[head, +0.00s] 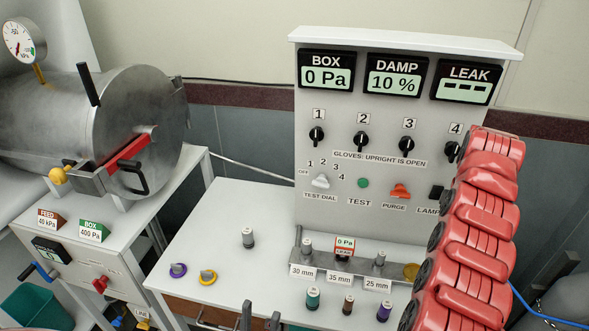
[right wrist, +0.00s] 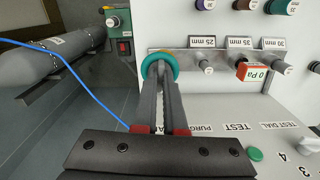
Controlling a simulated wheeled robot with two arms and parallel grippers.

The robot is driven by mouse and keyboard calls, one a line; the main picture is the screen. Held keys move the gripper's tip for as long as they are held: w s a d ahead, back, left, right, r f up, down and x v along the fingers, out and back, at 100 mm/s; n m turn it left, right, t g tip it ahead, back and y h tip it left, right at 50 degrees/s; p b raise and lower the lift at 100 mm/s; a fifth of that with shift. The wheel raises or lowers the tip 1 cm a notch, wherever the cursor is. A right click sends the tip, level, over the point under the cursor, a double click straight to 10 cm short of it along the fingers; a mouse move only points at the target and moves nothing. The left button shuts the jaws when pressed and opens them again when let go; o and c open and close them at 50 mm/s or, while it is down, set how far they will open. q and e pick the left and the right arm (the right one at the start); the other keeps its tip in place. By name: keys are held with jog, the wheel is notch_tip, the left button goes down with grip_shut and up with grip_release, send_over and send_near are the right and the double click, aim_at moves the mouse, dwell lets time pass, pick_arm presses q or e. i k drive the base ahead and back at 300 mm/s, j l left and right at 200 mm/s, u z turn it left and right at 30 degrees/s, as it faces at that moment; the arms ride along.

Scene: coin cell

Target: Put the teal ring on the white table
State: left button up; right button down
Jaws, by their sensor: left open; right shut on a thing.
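The teal ring (right wrist: 160,57) is in the right wrist view, at the tips of my right gripper (right wrist: 161,84), which is shut on it. It overlaps the near end of the metal rail; I cannot tell whether it touches it. In the head view the ring and right gripper are hidden by my red right arm. The white table (head: 225,225) holds the panel and rail. My left gripper (head: 260,316) is open and empty at the bottom edge of the head view, its fingertips apart.
The metal rail (head: 322,262) carries several plugs and size labels. Coloured-collared plugs stand before it. Bare table lies left of the rail.

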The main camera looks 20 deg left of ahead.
aim_at(209, 237)
jog(key=i+j+u, duration=0.1)
jog(key=u, duration=0.35)
jog(key=i+u, duration=0.15)
jog(key=u, duration=0.25)
jog(key=i+u, duration=0.15)
jog(key=u, duration=0.3)
jog(key=i+u, duration=0.1)
jog(key=u, duration=0.3)
jog(key=i+l, duration=0.1)
